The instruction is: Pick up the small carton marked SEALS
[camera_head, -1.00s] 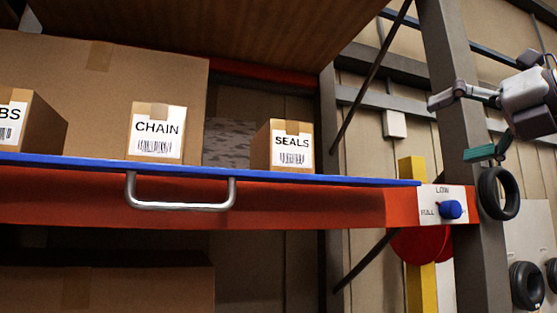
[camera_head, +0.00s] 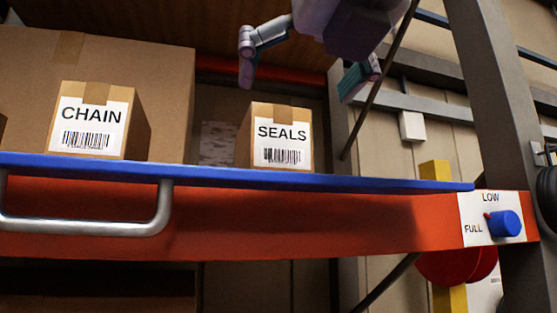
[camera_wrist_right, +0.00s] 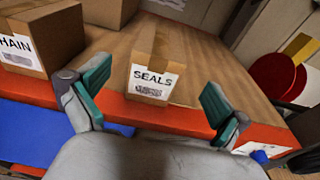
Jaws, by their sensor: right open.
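The small carton marked SEALS (camera_head: 281,137) stands upright on the shelf near its front edge, label facing out. It also shows in the right wrist view (camera_wrist_right: 152,75), between the spread fingers. My right gripper (camera_head: 305,80) is open and empty, in front of and above the carton in the head view. Its teal finger pads also show in the right wrist view (camera_wrist_right: 155,98), one on each side of the carton and apart from it. My left gripper is in neither current view.
A carton marked CHAIN (camera_head: 97,122) stands to the left on the same shelf. A blue strip (camera_head: 350,182) with a metal handle (camera_head: 160,210) runs along the front edge. A large brown box (camera_head: 165,80) is behind. A grey post (camera_head: 485,90) rises at the right.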

